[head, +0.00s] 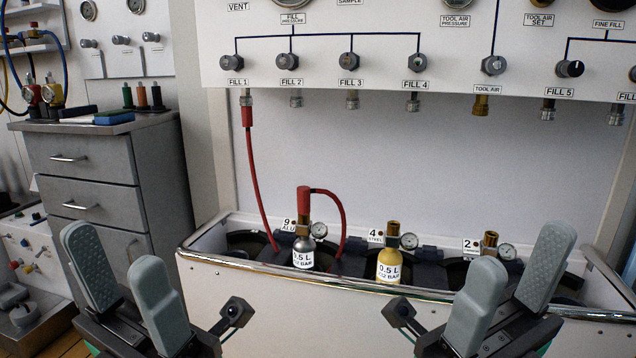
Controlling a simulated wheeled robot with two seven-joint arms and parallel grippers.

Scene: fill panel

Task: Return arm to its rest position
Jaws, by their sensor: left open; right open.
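My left gripper (125,287) is open and empty at the lower left, in front of the trough and the drawer cabinet. My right gripper (510,290) is open and empty at the lower right, in front of the trough's right end. Both pairs of grey finger pads point up and stand apart. The arms behind the grippers are mostly out of view.
A white fill panel (330,60) spans the top. A red hose (255,180) hangs from FILL 1 into the trough (300,285). A silver cylinder (303,248) with a red connector and a yellow cylinder (388,265) stand there. A drawer cabinet (100,185) stands left.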

